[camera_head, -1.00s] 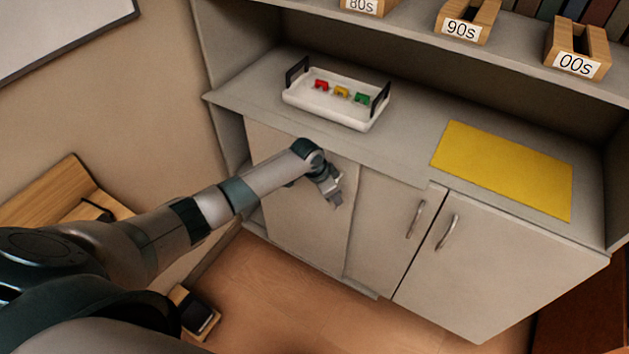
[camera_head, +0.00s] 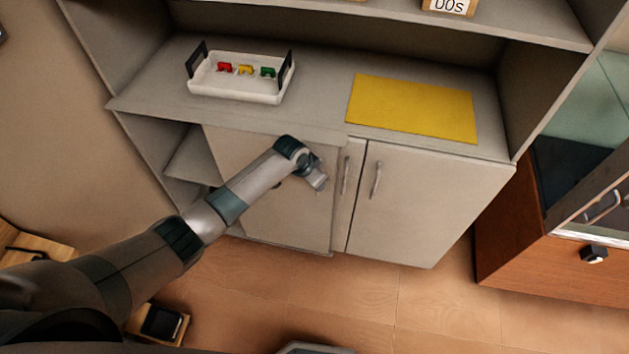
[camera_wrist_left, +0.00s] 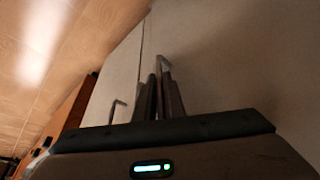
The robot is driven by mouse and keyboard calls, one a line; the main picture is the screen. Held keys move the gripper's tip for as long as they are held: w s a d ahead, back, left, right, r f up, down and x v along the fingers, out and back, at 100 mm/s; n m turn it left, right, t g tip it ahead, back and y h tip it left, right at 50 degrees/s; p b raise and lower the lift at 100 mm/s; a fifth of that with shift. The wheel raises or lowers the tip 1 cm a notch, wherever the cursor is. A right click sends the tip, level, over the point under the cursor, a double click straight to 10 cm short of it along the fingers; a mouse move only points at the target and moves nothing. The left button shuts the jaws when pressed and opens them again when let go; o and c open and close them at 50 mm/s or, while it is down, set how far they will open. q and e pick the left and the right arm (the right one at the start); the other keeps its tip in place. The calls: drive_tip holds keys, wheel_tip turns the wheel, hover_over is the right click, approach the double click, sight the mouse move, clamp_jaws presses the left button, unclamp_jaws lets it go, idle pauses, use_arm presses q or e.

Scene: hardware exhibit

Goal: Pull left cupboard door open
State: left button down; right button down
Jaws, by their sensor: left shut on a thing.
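The left cupboard door (camera_head: 292,222) is a plain pale panel in front of the cupboard. To its left an open compartment with a shelf (camera_head: 188,158) shows. My left gripper (camera_head: 320,184) is at the door's right part, shut on its handle (camera_wrist_left: 160,64), which shows between the fingers in the left wrist view. The gripper hides that handle in the head view. My right gripper is not in view.
Right of the door, a narrow strip of another panel shows with a handle (camera_head: 347,174). The right door (camera_head: 425,205) has a handle (camera_head: 376,180). On the counter are a white tray (camera_head: 235,90) and a yellow mat (camera_head: 412,106). A wooden cabinet (camera_head: 530,250) stands at right.

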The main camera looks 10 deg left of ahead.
use_arm(q)
drive_tip(key=c, duration=2.1)
unclamp_jaws()
drive_tip(key=shift+r, duration=0.1)
drive_tip(key=b+v, duration=0.2)
drive_tip(key=v, duration=1.5)
drive_tip(key=shift+s+r, duration=0.1)
drive_tip(key=shift+s, duration=0.05)
drive_tip(key=shift+a, duration=0.1)
